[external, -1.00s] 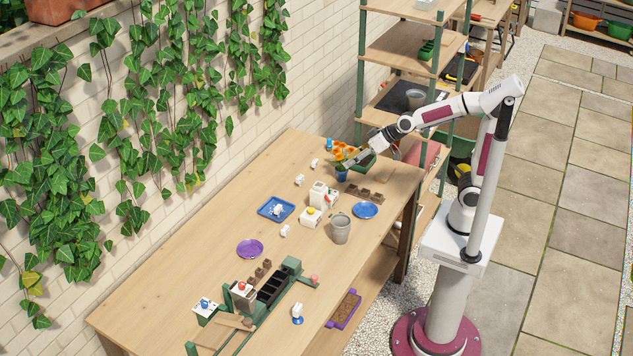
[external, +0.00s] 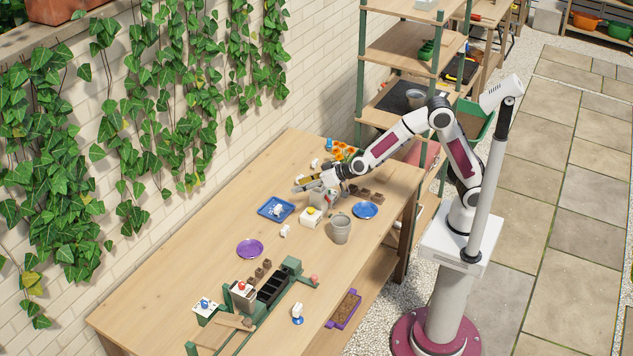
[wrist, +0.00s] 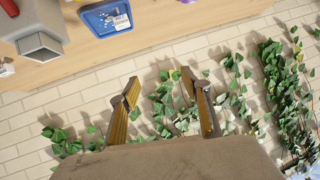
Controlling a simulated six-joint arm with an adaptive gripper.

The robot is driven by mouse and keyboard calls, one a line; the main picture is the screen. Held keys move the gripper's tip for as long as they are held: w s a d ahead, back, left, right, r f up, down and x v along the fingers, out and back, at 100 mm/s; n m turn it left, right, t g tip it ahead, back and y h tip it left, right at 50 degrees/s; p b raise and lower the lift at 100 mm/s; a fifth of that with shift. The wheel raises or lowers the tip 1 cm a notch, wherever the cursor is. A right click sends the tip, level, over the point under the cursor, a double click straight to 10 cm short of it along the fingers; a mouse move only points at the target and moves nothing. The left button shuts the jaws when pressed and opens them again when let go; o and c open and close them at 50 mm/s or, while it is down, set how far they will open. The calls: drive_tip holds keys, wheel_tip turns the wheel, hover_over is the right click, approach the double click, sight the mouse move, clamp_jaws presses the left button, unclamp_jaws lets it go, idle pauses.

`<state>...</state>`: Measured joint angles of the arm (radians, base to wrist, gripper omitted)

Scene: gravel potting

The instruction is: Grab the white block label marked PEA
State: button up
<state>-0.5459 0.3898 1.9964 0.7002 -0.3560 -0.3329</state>
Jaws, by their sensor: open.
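Several small white block labels stand on the wooden bench; no lettering is readable, so I cannot tell which is marked PEA. One white block (external: 315,163) is near the far end, one (external: 285,231) is mid-bench, and one (external: 277,210) is on the blue square tray (external: 264,212). Another (external: 298,309) stands near the front with blue at its base. My gripper (external: 300,184) is open above the bench, beyond the blue tray. In the wrist view its open fingers (wrist: 165,92) face the brick wall with nothing between them.
A purple saucer (external: 250,249) and green seed-tray apparatus (external: 290,266) are nearer the front. Bare bench lies along the wall side.

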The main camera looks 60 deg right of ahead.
drive_tip(key=w+a+f+h, duration=0.1)
drive_tip(key=w+a+f, duration=0.1)
drive_tip(key=a+f, duration=0.3)
drive_tip(key=t+h, duration=0.2)
hover_over(285, 233)
drive_tip(key=s+d, duration=0.1)
drive_tip(key=d, duration=0.1)
wheel_tip(285, 233, down, 8)
drive_tip(key=shift+s+m, duration=0.15)
drive_tip(key=shift+m, duration=0.15)
drive_tip(key=shift+f, duration=0.1)
drive_tip(key=shift+f, duration=1.65)
